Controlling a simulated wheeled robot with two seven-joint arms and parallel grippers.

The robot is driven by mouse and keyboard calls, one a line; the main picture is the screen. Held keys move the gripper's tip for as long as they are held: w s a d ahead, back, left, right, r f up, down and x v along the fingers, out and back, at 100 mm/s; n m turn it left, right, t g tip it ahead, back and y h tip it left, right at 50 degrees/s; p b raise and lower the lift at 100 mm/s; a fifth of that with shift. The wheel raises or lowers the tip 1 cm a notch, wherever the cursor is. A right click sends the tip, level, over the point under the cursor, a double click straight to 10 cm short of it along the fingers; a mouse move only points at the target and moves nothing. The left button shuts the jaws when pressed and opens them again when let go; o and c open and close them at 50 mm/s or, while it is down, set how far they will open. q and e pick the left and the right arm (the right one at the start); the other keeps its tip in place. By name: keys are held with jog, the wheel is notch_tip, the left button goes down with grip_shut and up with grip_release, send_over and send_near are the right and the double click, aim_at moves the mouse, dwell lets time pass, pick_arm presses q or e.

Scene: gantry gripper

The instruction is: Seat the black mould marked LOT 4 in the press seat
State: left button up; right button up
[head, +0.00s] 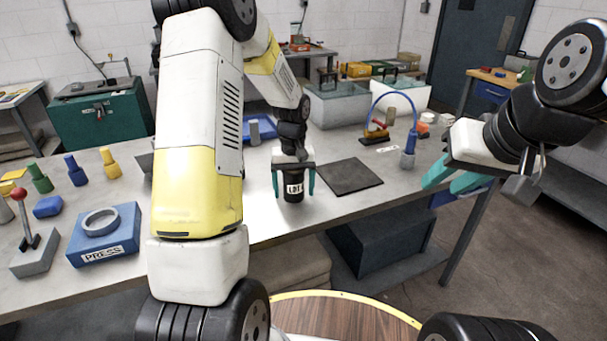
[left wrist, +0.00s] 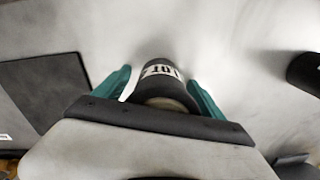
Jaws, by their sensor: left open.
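The black mould (head: 294,196) stands upright on the table in the middle of the head view. Its white label reads "LOT" and part of a figure. My left gripper (head: 293,182) is over it from above, open, with one teal finger on each side. The left wrist view shows the mould (left wrist: 158,80) between the fingers, with a gap visible at the fingertips. The press (head: 103,257) is a blue block labelled PRESS at the left, with a grey ring-shaped seat (head: 100,221) on top, which looks empty. My right gripper (head: 455,182) hangs at the right, away from the mould.
A dark mat (head: 343,176) lies right of the mould. A lever with a red knob (head: 30,235) stands left of the press. Green, blue and yellow pieces stand behind them. A blue arched cable (head: 393,97) rises at the back right. My left arm hides the table's middle-left.

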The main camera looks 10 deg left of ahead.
pick_arm(q)
jog(key=c, duration=1.2)
jog(key=shift+c, duration=1.3)
jog(key=shift+r, duration=0.15)
